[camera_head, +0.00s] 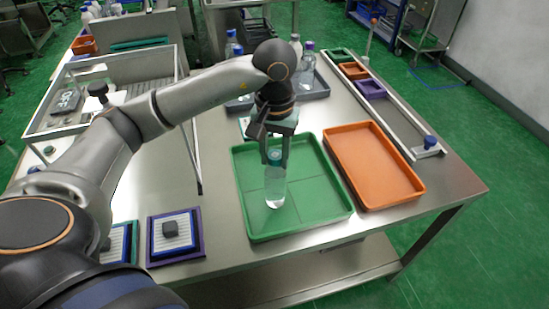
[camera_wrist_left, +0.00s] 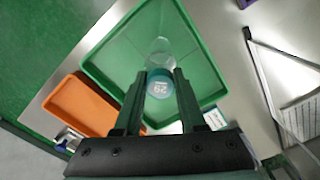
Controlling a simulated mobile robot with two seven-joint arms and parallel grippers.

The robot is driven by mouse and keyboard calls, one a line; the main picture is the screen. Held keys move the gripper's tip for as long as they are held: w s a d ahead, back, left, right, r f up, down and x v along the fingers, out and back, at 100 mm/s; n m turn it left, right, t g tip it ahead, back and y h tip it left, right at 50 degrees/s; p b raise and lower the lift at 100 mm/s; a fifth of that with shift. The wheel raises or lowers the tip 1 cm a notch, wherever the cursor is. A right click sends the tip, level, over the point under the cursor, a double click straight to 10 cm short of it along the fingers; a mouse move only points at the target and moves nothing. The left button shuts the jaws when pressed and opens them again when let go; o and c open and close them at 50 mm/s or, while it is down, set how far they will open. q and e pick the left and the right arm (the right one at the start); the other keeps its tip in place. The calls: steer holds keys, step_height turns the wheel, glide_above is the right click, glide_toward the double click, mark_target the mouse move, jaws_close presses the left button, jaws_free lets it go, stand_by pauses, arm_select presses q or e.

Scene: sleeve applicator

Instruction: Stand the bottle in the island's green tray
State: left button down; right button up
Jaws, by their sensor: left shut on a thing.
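A clear bottle with a teal cap (camera_head: 275,185) is upright over the green tray (camera_head: 246,205) on the steel island. My left gripper (camera_head: 275,158) is shut on the bottle near its cap, from above. In the left wrist view the bottle's round cap, marked 29 (camera_wrist_left: 160,86), sits between the two fingers of my left gripper (camera_wrist_left: 160,85), with the green tray (camera_wrist_left: 115,55) around it. The bottle's base appears at or just above the tray floor; I cannot tell if it touches. My right gripper is not in view.
An orange tray (camera_head: 372,165) stands right beside the green one. Several bottles stand in a dark tray (camera_head: 318,86) behind. Small coloured bins (camera_head: 354,71) line a rail at the right. A framed stand (camera_head: 185,130) and a purple-edged pad (camera_head: 174,238) are at the left.

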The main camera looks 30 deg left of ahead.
arm_select(q)
steer(key=shift+f, duration=0.85)
steer(key=shift+f, duration=0.15)
steer(key=shift+c, duration=2.4)
jaws_free()
step_height(320, 180, up, 12)
steer(key=shift+p, duration=0.45)
